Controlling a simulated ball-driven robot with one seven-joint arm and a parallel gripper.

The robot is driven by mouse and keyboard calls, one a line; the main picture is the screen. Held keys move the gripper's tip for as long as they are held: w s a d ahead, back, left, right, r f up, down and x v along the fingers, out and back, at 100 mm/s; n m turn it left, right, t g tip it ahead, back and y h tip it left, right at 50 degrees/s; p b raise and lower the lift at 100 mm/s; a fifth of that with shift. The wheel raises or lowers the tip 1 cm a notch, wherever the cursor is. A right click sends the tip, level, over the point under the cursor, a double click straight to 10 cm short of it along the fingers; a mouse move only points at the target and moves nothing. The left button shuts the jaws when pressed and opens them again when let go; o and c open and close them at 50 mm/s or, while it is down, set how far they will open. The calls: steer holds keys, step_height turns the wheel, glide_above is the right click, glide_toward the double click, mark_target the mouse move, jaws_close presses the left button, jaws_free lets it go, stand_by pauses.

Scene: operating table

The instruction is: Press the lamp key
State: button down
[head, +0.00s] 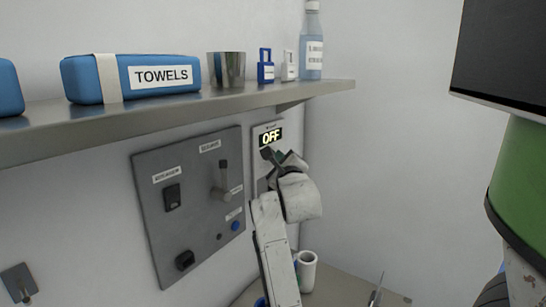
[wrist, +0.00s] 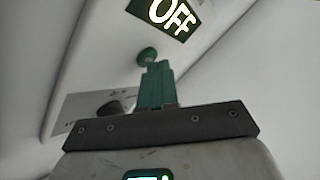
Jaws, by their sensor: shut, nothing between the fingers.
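A pale wall panel (head: 259,136) under the shelf has a lit display (head: 270,137) reading OFF; the display also shows in the wrist view (wrist: 172,14). Below the display in the wrist view is a round green key (wrist: 147,54); I cannot read a lamp label on it. My gripper (head: 268,154) is at the panel just under the display in the head view and hides that part. In the wrist view its green fingers (wrist: 155,66) are shut and empty, their tips just below the key. I cannot tell whether they touch it.
A grey panel (head: 190,239) with switches, a lever and a blue button is left of my arm. The shelf (head: 170,123) above holds a towels pack (head: 165,77), a metal cup (head: 226,70) and a bottle (head: 312,45). A white roll (head: 307,271) stands below.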

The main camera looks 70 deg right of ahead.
stand_by(0.6)
steer(key=shift+s+a, duration=0.15)
steer(key=shift+s, duration=0.3)
steer(key=shift+s, duration=0.15)
steer(key=shift+s+a, duration=0.3)
steer(key=shift+s, duration=0.6)
steer(key=shift+s+a, duration=0.35)
steer(key=shift+s, duration=0.6)
steer(key=shift+s+a, duration=0.3)
steer(key=shift+s, duration=0.6)
